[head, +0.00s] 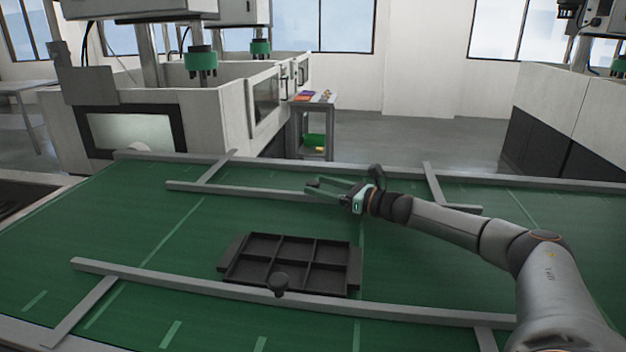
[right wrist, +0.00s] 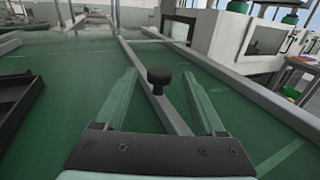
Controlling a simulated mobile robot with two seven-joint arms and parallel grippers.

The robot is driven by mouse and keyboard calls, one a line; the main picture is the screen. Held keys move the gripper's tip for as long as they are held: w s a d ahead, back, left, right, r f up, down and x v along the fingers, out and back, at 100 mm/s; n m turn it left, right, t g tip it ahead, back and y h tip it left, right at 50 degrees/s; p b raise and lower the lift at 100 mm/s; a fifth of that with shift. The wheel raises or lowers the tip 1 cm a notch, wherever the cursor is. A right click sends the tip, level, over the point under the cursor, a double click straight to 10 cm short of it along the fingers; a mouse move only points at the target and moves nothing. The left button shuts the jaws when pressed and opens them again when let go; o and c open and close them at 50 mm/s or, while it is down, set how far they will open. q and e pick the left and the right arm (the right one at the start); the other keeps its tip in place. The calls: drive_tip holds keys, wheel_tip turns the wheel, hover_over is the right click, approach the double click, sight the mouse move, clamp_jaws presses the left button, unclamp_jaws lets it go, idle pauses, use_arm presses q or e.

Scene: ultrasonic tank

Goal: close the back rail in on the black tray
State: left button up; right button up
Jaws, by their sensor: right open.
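The black tray (head: 254,258), divided into several compartments, lies on the green belt (head: 150,225). The back rail (head: 235,191) is a long grey bar behind the tray, with a clear strip of belt between them. It also shows in the right wrist view (right wrist: 141,62), with a black knob (right wrist: 159,77) standing on it. My right gripper (head: 318,189) is open over the back rail. In the right wrist view its two green fingers (right wrist: 160,95) are on either side of the knob, with gaps showing. The tray's edge (right wrist: 22,104) shows at the left there. My left gripper is not in view.
The front rail (head: 175,279), with its own black knob (head: 281,284), runs close along the tray's near side. Grey cross bars (head: 216,166) lead from the back rail to the belt's far edge. White machines (head: 180,100) stand beyond. The belt left of the tray is clear.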

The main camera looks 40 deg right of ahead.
drive_tip(key=shift+x, duration=1.4)
clamp_jaws()
idle(0.5)
